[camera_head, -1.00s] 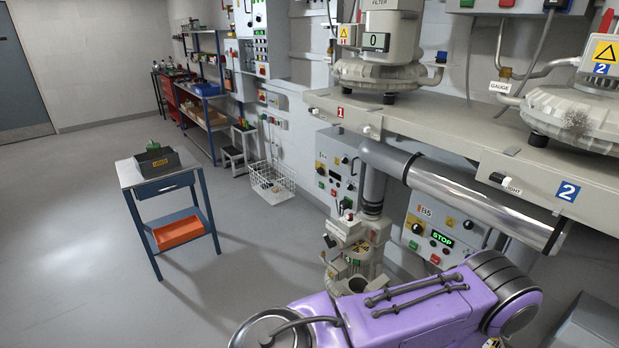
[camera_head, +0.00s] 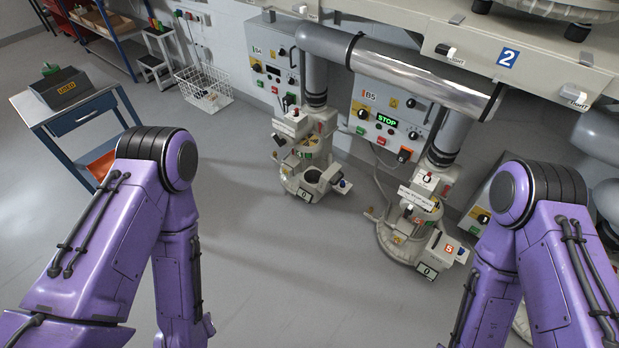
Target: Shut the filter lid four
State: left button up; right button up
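A pale tube blower (camera_head: 306,150) stands below the panel marked B4 (camera_head: 275,65), left of centre. A round, dark opening (camera_head: 313,175) shows on its front, above a small plate reading 0 (camera_head: 305,194). The opening looks uncovered. A small part with a blue tip (camera_head: 344,186) sticks out at its right; I cannot tell whether it belongs to the lid. The lid itself is not clearly made out. My two purple arms hang at the left and right, apart from the blower. Both grippers are below the picture.
A second blower (camera_head: 416,215), with a red 5 label, stands to the right below panel B5 (camera_head: 386,115), which reads STOP. A large silver pipe (camera_head: 420,75) crosses above. A wire basket (camera_head: 204,88) and a table (camera_head: 70,114) with a USED bin stand left. Floor before the blowers is clear.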

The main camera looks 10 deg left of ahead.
aim_at(328, 179)
jog(key=z, duration=1.2)
jog(key=i, duration=0.65)
jog(key=u, duration=2.45)
